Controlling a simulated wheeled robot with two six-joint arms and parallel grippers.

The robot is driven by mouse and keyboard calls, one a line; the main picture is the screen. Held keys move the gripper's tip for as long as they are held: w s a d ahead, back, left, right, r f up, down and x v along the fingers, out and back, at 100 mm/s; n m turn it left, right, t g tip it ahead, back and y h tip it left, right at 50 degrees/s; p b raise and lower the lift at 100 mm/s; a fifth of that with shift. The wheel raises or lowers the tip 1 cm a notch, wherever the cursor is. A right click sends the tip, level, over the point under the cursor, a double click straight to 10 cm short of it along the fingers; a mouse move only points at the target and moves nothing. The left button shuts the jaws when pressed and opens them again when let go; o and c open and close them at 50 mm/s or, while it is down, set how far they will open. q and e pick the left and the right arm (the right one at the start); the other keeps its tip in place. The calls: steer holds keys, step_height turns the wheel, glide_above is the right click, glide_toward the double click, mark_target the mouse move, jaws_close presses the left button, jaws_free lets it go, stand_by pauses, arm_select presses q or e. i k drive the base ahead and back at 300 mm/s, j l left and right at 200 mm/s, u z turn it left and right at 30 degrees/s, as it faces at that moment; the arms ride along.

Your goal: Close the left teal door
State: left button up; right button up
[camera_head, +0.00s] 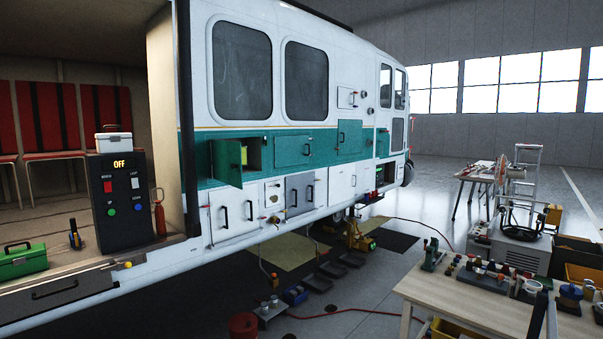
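The left teal door (227,163) is on the side of the white and teal vehicle (330,75), just right of the large open bay. It stands open, swung outward to the left. Right of it the open compartment (254,153) shows a yellowish inside and part of something green near the door's edge. A second teal door (292,150) just to the right looks shut, with a dark handle. Neither of my grippers is in view.
A black control box (121,205) with an OFF display and a green toolbox (22,262) are in the bay at left. White lower doors (233,213) lie below the teal band. Trays and a hose lie on the floor; a cluttered workbench (480,300) stands at right.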

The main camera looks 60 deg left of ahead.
mark_target(226, 156)
steer(key=u, duration=2.7)
steer(key=i+j, duration=0.1)
steer(key=j, duration=0.35)
steer(key=i+j, duration=0.1)
steer(key=j, duration=0.35)
steer(key=i+j, duration=0.15)
steer(key=j, duration=0.3)
steer(key=i+u, duration=0.15)
steer(key=i, duration=1.6)
